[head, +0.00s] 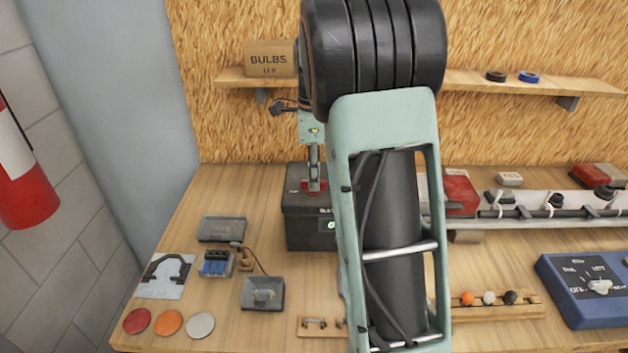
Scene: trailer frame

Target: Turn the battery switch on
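A dark battery box (305,232) stands on the bench left of centre, its right side hidden behind my arm. A red round part, which looks like the battery switch (304,186), sits on its top. The fingers look close together from here and hide part of the switch. I cannot tell whether they touch it or which way the switch is turned.
Small parts and a grey box (222,228) lie left of the battery box. Coloured discs (168,323) lie at the front left. A blue switch panel (590,290) and a trailer light bar (545,205) stand at right. A shelf with a bulbs box (270,58) is behind.

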